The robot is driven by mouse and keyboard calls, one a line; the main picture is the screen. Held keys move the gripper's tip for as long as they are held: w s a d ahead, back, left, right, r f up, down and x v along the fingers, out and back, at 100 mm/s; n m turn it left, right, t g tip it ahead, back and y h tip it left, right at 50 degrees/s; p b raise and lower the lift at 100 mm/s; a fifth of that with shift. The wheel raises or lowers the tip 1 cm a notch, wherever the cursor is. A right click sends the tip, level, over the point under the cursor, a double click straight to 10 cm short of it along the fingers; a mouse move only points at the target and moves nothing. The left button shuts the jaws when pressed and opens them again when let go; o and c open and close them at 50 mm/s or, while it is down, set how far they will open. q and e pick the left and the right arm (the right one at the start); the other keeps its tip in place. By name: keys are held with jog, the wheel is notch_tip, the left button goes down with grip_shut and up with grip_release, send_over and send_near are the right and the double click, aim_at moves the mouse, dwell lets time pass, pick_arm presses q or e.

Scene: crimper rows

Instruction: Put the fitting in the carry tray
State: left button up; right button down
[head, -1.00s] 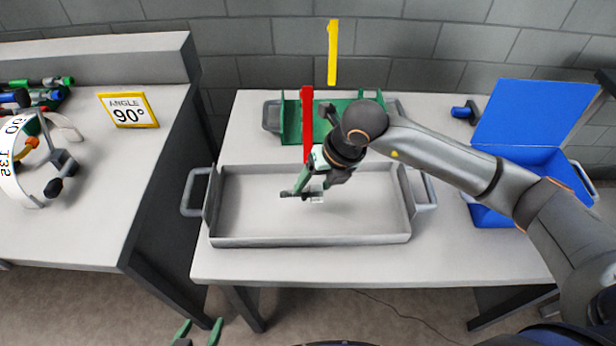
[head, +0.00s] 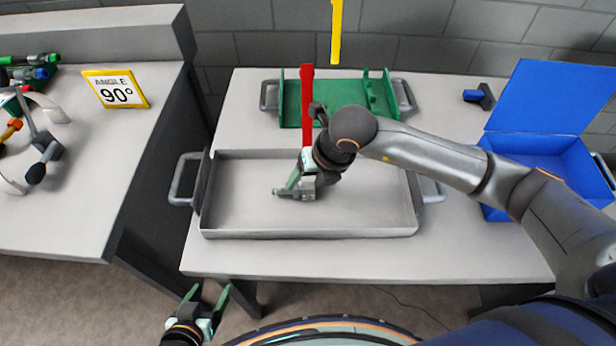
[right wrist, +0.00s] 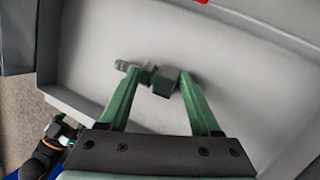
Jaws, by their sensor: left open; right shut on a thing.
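The long grey tray (head: 390,205) with a handle at each end stands on the middle table; I take it as the carry tray. My right gripper (head: 298,190) is down inside it, near the middle. In the right wrist view, my right gripper (right wrist: 158,90) has a small grey fitting (right wrist: 164,86) with a block and a pale knobbed end between its fingertips. The fitting's end (head: 279,192) shows small in the head view. I cannot tell whether it touches the tray floor. My left gripper (head: 208,298) is open and empty, low in front of the table.
A green holder (head: 355,95) with grey handles stands behind the tray. A red bar (head: 307,90) and a yellow bar (head: 337,30) stand upright in view. An open blue box (head: 540,150) is at right. A side table (head: 90,200) with tools and an angle sign (head: 116,90) is at left.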

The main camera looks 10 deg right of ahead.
jog(key=shift+c, duration=0.4)
grip_release()
jog(key=shift+f, duration=0.1)
jog(key=p+v, duration=0.1)
jog(key=v, duration=1.1)
jog(key=shift+d, duration=0.1)
